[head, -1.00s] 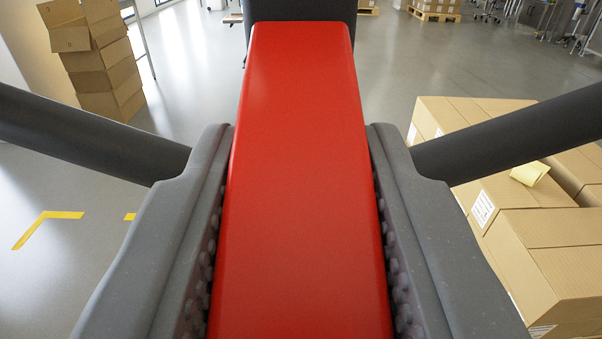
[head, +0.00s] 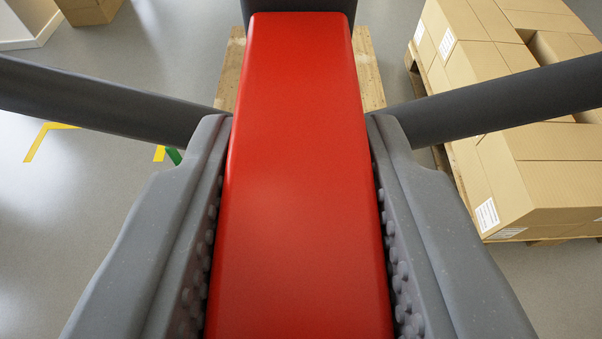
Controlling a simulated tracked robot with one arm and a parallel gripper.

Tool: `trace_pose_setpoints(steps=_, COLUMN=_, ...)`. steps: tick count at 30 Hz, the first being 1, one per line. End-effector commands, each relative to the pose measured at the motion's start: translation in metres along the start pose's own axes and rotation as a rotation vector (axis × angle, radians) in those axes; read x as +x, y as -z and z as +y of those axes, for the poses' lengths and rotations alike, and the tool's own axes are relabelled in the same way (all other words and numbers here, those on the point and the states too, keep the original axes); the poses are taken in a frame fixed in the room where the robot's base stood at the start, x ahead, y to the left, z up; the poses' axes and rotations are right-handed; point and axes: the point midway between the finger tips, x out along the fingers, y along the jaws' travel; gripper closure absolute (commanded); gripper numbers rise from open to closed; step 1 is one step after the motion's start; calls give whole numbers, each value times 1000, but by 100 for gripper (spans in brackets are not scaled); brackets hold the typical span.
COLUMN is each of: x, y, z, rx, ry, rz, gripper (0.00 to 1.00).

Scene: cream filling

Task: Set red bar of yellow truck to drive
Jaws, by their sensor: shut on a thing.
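A long red bar (head: 298,170) runs up the middle of the head view, from the bottom edge to a dark grey end piece (head: 298,6) at the top. My gripper (head: 299,135) is shut on the red bar, with one grey, studded finger on each side of it. Dark grey arms reach out left and right from the fingers. The rest of the yellow truck cannot be made out in this view.
Cardboard boxes (head: 560,185) stand on a wooden pallet at the right. Another wooden pallet (head: 370,75) shows behind the bar. A box (head: 90,10) stands at the top left. Yellow floor marks (head: 45,135) lie on the left.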

Motion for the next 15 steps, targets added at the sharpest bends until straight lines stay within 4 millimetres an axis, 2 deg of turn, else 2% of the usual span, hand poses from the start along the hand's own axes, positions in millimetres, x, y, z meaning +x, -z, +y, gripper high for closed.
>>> trace_pose_setpoints(steps=1, x=-1, y=5, z=-1, rx=0, ry=2, rz=4, gripper=100)
trace_pose_setpoints(steps=10, x=0, y=4, z=-1, rx=-1, ry=2, rz=3, gripper=100)
trace_pose_setpoints(steps=11, x=0, y=4, z=-1, rx=-1, ry=2, rz=3, gripper=66)
trace_pose_setpoints(steps=12, x=0, y=4, z=-1, rx=-1, ry=2, rz=3, gripper=54)
trace_pose_setpoints(steps=13, x=0, y=4, z=-1, rx=-1, ry=2, rz=2, gripper=49)
trace_pose_setpoints(steps=15, x=0, y=3, z=-1, rx=-1, ry=2, rz=1, gripper=49)
